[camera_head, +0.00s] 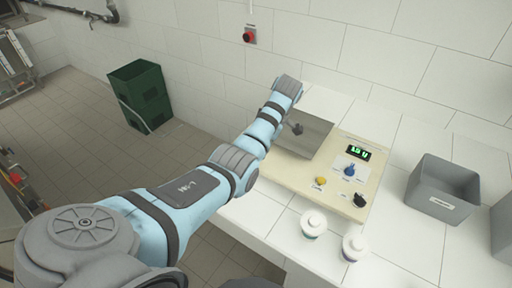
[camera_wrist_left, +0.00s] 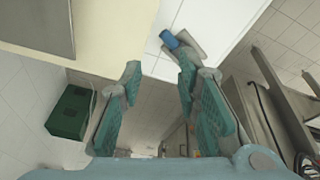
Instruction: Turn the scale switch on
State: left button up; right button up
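The beige scale board (camera_head: 288,178) lies on the white table, with a grey metal plate (camera_head: 313,143), a lit green display (camera_head: 358,153), a blue knob (camera_head: 350,171), a yellow button (camera_head: 320,181) and a black control (camera_head: 360,200). The labels are too small to read, so I cannot tell which is the scale switch. My left arm reaches up to the plate's far left corner; its gripper is not clear in the head view. In the left wrist view my left gripper (camera_wrist_left: 158,78) is open and empty, its fingers beside the table edge. My right gripper is out of view.
Two white-lidded cups (camera_head: 314,223) (camera_head: 354,246) stand in front of the board. A grey bin (camera_head: 443,188) stands to its right. A red button (camera_head: 249,37) is on the wall. A green crate (camera_head: 141,96) stands on the floor.

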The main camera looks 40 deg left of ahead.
pick_arm(q)
jog(key=shift+s+a, duration=0.15)
jog(key=shift+a, duration=0.2)
